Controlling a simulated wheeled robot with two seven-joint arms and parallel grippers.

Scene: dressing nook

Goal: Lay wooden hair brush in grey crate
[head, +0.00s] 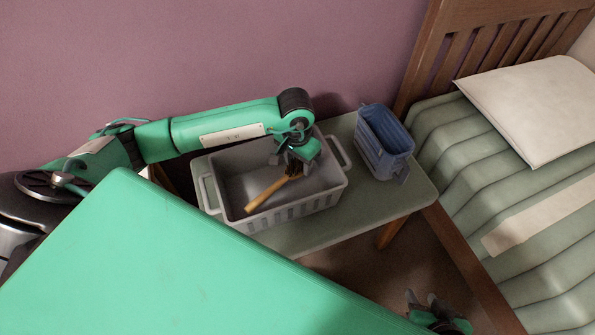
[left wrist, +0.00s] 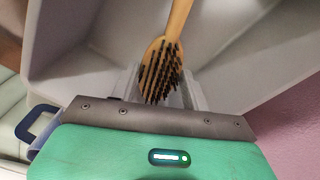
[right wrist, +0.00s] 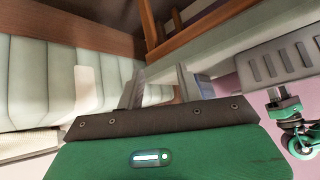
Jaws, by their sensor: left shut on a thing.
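The wooden hair brush (head: 265,193) has a light wooden handle and dark bristles. My left gripper (head: 296,166) is shut on its bristle head, and the handle slants down to the left within the grey crate's opening. In the left wrist view the brush (left wrist: 163,68) shows between the two fingers, bristles facing the camera. The grey crate (head: 300,209) stands on a small table, with slotted walls and a handle at each end. I cannot tell whether the brush touches the crate floor. My right gripper (head: 433,306) is empty and open, low beside the bed.
A blue basket (head: 385,143) stands on the table (head: 400,200) right of the crate. The bed (head: 540,235) with a pillow (head: 535,105) is at the right. A mauve wall rises behind. Free tabletop shows in front of the crate.

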